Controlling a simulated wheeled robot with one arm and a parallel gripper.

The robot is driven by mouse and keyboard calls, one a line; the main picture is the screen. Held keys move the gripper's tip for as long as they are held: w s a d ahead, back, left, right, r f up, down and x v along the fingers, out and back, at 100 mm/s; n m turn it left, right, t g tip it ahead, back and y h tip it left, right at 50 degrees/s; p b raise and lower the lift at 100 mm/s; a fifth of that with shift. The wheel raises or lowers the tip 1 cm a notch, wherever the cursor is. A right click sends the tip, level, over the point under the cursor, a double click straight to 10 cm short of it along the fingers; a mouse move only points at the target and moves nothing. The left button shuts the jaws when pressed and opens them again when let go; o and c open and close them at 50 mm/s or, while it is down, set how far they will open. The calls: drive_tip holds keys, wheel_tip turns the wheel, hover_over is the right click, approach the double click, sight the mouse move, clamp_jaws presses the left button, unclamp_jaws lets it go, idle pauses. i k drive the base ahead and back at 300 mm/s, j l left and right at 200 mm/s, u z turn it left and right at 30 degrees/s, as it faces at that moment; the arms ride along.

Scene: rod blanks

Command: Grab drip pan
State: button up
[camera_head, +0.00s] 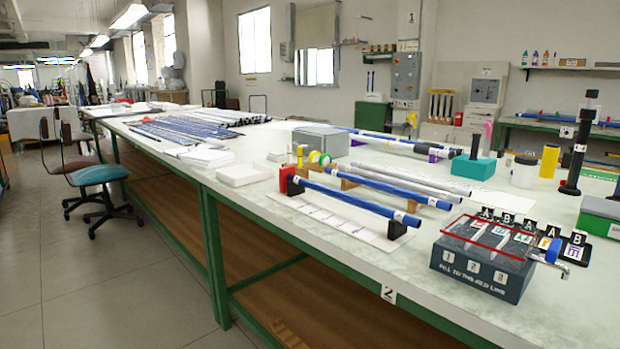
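I cannot tell for certain which thing is the drip pan. A dark tank (480,272) stands at the right front of the long table (290,262). A low grey box (320,146) stands further back, and a white flat block (243,175) lies near the front edge. My gripper is not in view.
Blue rods (360,202) rest on supports above a white marked board (340,215). Lettered cards (507,218) stand behind the tank. A dark upright stand (578,150), white jar (524,172) and teal block (473,166) are behind.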

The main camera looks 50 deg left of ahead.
sight(247, 173)
drive_tip(key=u, duration=0.45)
drive_tip(key=i+l+u, duration=0.1)
drive_tip(key=u, duration=0.8)
drive_tip(key=l+u, duration=0.1)
drive_tip(key=u, duration=0.8)
drive_tip(key=l+u, duration=0.25)
drive_tip(key=l, duration=0.75)
drive_tip(key=i+j, duration=0.2)
drive_tip(key=i, duration=0.15)
drive_tip(key=i+j+u, duration=0.1)
drive_tip(key=i, duration=0.25)
drive_tip(key=i+j, duration=0.25)
drive_tip(key=i, duration=0.15)
drive_tip(key=k+u, duration=0.05)
